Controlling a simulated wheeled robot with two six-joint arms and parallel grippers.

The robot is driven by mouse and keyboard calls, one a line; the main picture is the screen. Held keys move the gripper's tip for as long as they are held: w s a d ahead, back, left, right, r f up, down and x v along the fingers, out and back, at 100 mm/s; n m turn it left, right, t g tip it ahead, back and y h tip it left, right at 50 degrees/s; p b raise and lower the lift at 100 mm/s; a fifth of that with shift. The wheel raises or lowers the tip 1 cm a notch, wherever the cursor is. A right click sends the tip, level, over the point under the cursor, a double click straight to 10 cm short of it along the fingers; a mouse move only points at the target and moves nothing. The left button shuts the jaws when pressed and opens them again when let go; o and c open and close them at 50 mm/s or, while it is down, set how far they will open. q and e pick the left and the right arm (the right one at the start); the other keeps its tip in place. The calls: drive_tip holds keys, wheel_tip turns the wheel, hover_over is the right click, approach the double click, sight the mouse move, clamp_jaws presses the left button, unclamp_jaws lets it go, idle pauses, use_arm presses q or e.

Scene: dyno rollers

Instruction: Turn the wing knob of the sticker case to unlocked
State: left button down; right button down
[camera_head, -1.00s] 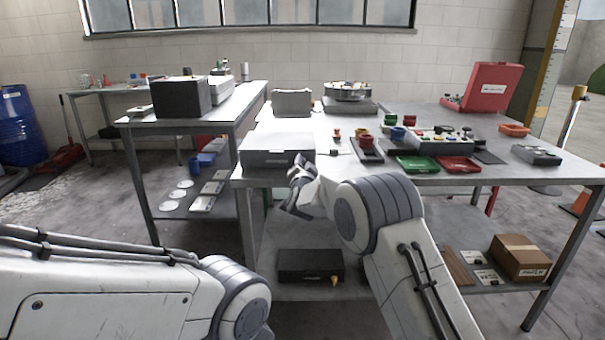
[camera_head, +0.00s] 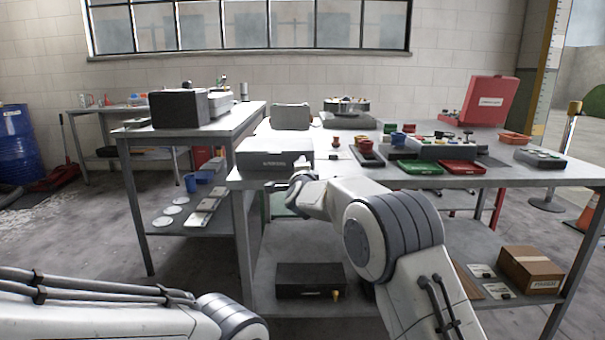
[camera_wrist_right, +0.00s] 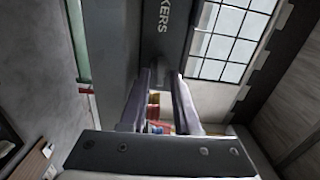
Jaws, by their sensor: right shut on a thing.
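The sticker case (camera_head: 275,153) is a grey box at the front left of the main table, with pale lettering on its front. In the right wrist view its dark face (camera_wrist_right: 164,40) shows the letters "KERS". My right gripper (camera_head: 282,187) is just below the front of the case. In the right wrist view its two fingers (camera_wrist_right: 163,95) reach to the case face and are shut on what appears to be the wing knob. The knob is mostly hidden by the fingers, so its angle cannot be told. My left arm shows at the lower left, but its gripper is outside the view.
A dark box (camera_head: 310,280) with a yellow knob sits on the lower shelf, beside my right arm. Green (camera_head: 420,167) and red (camera_head: 462,167) trays, cups and a red case (camera_head: 489,101) crowd the table to the right. A side table (camera_head: 190,130) stands left.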

drive_tip(key=shift+f+m, duration=0.1)
drive_tip(key=shift+m, duration=0.2)
idle(0.4)
drive_tip(key=c, duration=0.9)
unclamp_jaws()
drive_tip(key=shift+c, duration=0.2)
